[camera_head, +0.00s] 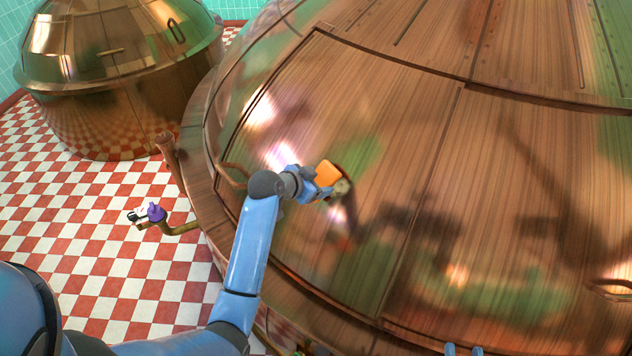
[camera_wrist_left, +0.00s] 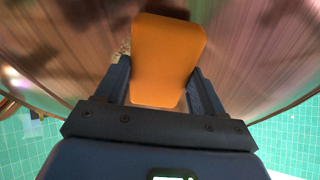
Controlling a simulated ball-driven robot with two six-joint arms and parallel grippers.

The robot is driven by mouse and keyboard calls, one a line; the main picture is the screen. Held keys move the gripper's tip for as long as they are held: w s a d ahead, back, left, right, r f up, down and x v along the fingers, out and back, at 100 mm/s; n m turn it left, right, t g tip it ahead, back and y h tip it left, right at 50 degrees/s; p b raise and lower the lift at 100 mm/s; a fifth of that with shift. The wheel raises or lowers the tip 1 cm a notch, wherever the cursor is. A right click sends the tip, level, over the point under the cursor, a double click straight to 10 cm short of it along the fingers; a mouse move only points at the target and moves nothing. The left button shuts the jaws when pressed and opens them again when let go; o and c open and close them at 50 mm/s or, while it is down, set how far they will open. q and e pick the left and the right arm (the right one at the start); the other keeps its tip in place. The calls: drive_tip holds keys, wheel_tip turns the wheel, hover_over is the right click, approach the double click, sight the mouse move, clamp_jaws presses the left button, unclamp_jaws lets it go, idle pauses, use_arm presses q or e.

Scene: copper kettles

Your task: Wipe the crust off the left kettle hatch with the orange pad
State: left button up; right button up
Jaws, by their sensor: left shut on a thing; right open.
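The left hatch (camera_head: 375,120) is a brushed copper panel on the big kettle, bounded by dark seams. My left gripper (camera_head: 324,188) is shut on the orange pad (camera_head: 328,172) over this hatch. The pad also shows between the fingers in the left wrist view (camera_wrist_left: 168,60). A small tan, rough patch of crust (camera_head: 343,187) shows just right of the gripper. Part of it may be hidden by gripper and pad. I cannot tell whether the pad touches the copper. Two blue tips of my right gripper (camera_head: 464,350) show apart at the bottom edge.
The hatch has a curved handle (camera_head: 232,176) at its left; another handle (camera_head: 612,291) is at far right. A second copper kettle (camera_head: 110,90) stands at the back left on the red and white tiled floor (camera_head: 90,220). A pipe with a purple part (camera_head: 156,212) juts out left.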

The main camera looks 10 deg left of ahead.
sight(348, 193)
use_arm(q)
drive_tip(key=shift+b+x, duration=0.85)
drive_tip(key=shift+x, duration=0.2)
idle(0.4)
drive_tip(key=shift+s+f, duration=0.1)
drive_tip(key=shift+s+d+p, duration=0.35)
drive_tip(key=shift+s+d, duration=0.05)
drive_tip(key=shift+d, duration=0.3)
drive_tip(key=shift+s+d+p, duration=0.3)
drive_tip(key=shift+s+d, duration=0.05)
drive_tip(key=shift+d, duration=0.35)
drive_tip(key=shift+s+d+p, duration=0.15)
drive_tip(key=shift+s+d, duration=0.1)
drive_tip(key=shift+d, duration=0.4)
drive_tip(key=shift+s+d+p, duration=0.1)
drive_tip(key=shift+s+d, duration=0.15)
drive_tip(key=shift+d, duration=0.4)
drive_tip(key=shift+s+d+p, duration=0.15)
drive_tip(key=shift+s+d, duration=0.1)
drive_tip(key=shift+d, duration=0.4)
drive_tip(key=shift+f, duration=0.1)
drive_tip(key=shift+a, duration=0.1)
drive_tip(key=shift+a, duration=0.1)
